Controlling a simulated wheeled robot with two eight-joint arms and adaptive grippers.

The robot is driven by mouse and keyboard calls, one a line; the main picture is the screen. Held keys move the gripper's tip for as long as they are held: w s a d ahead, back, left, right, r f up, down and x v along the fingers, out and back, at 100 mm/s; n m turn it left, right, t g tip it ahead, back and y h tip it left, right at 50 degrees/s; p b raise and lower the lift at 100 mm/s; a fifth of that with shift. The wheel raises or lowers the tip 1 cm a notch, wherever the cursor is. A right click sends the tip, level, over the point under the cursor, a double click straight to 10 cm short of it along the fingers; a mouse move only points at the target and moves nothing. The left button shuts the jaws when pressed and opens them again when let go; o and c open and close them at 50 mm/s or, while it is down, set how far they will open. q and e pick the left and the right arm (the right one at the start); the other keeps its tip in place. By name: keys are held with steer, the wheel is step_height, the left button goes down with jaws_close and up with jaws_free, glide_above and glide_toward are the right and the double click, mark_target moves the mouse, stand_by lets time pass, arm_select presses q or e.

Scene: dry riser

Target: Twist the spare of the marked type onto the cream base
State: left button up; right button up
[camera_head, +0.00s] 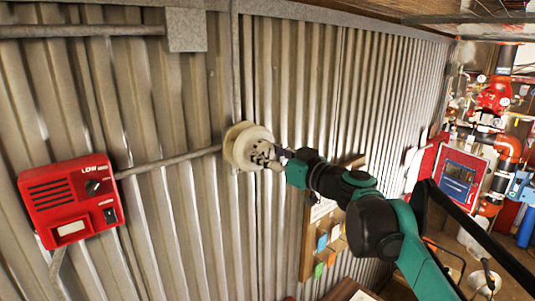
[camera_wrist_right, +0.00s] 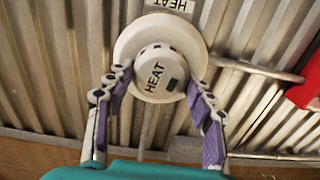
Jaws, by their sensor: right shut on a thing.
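The cream base (camera_head: 236,146) is a round disc on the corrugated metal wall. In the right wrist view its wide rim (camera_wrist_right: 128,47) shows behind a smaller white round detector (camera_wrist_right: 157,72) marked HEAT. My right gripper (camera_wrist_right: 159,85) is shut on this detector, with one purple-padded finger on each side. The detector is against the base or very close to it; I cannot tell whether it is seated. In the head view my right gripper (camera_head: 274,157) covers part of the base and detector. A HEAT label (camera_wrist_right: 172,4) is on the wall beside the base. My left gripper is not in view.
A red panel (camera_head: 72,199) marked LOW, with a knob and a switch, is on the wall at left. A conduit (camera_head: 168,161) runs from it to the base. A board with coloured cards (camera_head: 322,243) hangs at lower right. Red pipework and valves (camera_head: 497,92) stand at far right.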

steer(key=shift+w+a, duration=0.15)
steer(key=shift+w, duration=0.05)
stand_by(0.7)
steer(key=shift+w+a, duration=0.2)
steer(key=shift+w, duration=0.05)
steer(key=shift+x, duration=0.85)
steer(key=o, duration=1.3)
steer(key=shift+s+d, duration=0.1)
steer(key=v, duration=1.1)
steer(key=shift+s+d, duration=0.15)
steer(key=shift+s, duration=0.2)
